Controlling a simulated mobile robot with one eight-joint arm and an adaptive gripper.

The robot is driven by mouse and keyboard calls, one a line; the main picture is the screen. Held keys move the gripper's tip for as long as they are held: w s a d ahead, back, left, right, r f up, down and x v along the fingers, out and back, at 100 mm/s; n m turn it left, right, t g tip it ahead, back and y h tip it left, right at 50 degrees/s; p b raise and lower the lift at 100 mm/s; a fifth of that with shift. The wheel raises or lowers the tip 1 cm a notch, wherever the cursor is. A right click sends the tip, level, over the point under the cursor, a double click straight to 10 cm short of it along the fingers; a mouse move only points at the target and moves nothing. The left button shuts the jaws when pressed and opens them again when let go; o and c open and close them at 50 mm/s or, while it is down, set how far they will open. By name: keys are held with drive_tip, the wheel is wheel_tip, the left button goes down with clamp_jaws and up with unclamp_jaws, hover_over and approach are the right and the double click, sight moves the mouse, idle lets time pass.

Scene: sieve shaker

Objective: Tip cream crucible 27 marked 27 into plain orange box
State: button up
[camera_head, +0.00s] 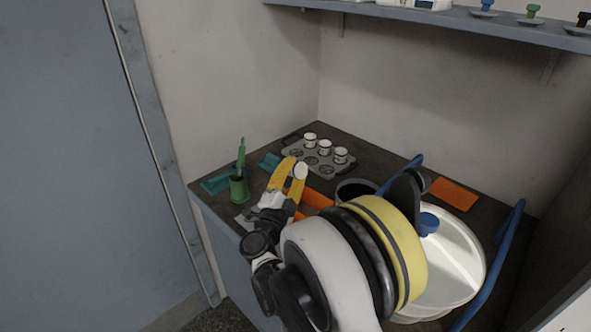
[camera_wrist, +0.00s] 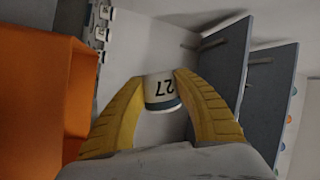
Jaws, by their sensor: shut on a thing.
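My gripper (camera_head: 292,172) has its yellow fingers shut on a small cream crucible (camera_head: 300,171), held above the worktop. In the wrist view the fingertips (camera_wrist: 160,88) pinch the crucible (camera_wrist: 161,90) from both sides. Its number 27 shows upside down there, with a dark band on the edge nearer the gripper. Its inside is hidden. The plain orange box (camera_wrist: 40,95) stands large at the left of the wrist view, apart from the crucible. In the head view, orange (camera_head: 318,199) shows just right of my gripper, partly covered by my arm.
A grey tray (camera_head: 291,152) holds three white crucibles at the back. A green holder (camera_head: 239,190) with a green tool stands left, near teal pieces (camera_head: 216,183). A dark round vessel (camera_head: 355,188), an orange flat piece (camera_head: 453,194) and a large white lid (camera_head: 462,260) crowd the right.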

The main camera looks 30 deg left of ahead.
drive_tip(key=shift+a+n, duration=0.1)
drive_tip(key=shift+n, duration=0.3)
drive_tip(key=n, duration=0.1)
drive_tip(key=n+g+p, duration=0.1)
drive_tip(key=shift+r+n, duration=0.2)
drive_tip(key=shift+n, duration=0.2)
drive_tip(key=shift+f+n+g, duration=0.15)
drive_tip(key=shift+n+g, duration=0.45)
drive_tip(key=shift+n, duration=0.2)
drive_tip(key=shift+p, duration=0.3)
drive_tip(key=shift+r+n+g+p, duration=0.2)
drive_tip(key=shift+n+g+p, duration=0.3)
drive_tip(key=shift+n, duration=0.5)
drive_tip(key=shift+d+n+g+h+p, duration=0.2)
drive_tip(key=shift+n+g+h+p, duration=0.1)
drive_tip(key=shift+n, duration=0.5)
drive_tip(key=shift+f, duration=0.15)
